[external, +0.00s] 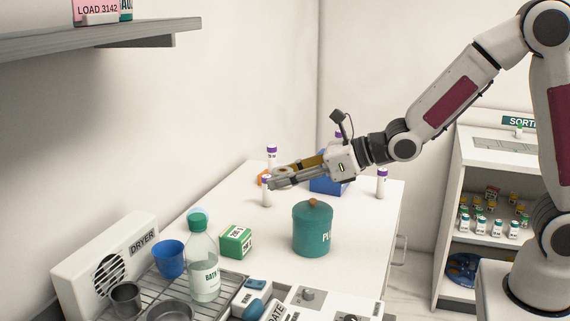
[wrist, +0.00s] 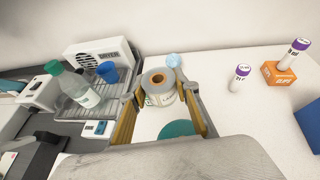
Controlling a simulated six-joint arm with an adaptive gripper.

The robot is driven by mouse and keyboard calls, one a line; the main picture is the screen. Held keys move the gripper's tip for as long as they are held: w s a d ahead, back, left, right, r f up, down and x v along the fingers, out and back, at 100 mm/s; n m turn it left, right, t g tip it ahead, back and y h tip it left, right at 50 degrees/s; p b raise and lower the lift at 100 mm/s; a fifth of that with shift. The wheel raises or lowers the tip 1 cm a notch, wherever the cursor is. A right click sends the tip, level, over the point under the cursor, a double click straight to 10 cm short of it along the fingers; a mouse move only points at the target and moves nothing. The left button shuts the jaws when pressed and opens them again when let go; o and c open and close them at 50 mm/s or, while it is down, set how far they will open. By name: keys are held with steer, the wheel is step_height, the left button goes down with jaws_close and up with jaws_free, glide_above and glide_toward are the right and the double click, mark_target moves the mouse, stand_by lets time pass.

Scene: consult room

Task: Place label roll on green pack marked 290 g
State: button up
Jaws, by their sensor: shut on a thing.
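The label roll (wrist: 158,84), pale grey with a brown core, sits between the two fingers of my gripper (wrist: 163,98) in the wrist view. My gripper (external: 278,178) is shut on it, raised over the far part of the white table in the external view. There the roll is small and partly hidden by the fingers. The green pack (external: 236,241), a small box with a white label, stands on the table nearer the camera, left of the teal canister. My gripper is above and beyond it, apart from it. Its marking is too small to read.
The teal canister (external: 312,229) with a knobbed lid stands right of the pack. A clear bottle (external: 203,267), blue cup (external: 169,259) and dryer rack lie to the left. Purple-capped vials (external: 382,184) and a blue box (external: 328,187) stand farther back.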

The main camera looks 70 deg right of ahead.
steer(key=d+f+m+h, duration=0.2)
steer(key=d+f, duration=0.4)
steer(key=d, duration=0.4)
steer(key=w+a+r+n+y, duration=0.45)
steer(key=w+a+y, duration=0.2)
steer(key=w, duration=0.45)
steer(key=s+a+n+g+y, duration=0.1)
steer(key=a+n+g+y, duration=0.4)
steer(key=a+n, duration=0.2)
steer(key=shift+a+r+g, duration=0.3)
steer(key=shift+a+r, duration=0.1)
steer(key=shift+a, duration=0.4)
glide_above(236, 231)
steer(key=shift+f, duration=3.15)
steer(key=shift+f, duration=0.1)
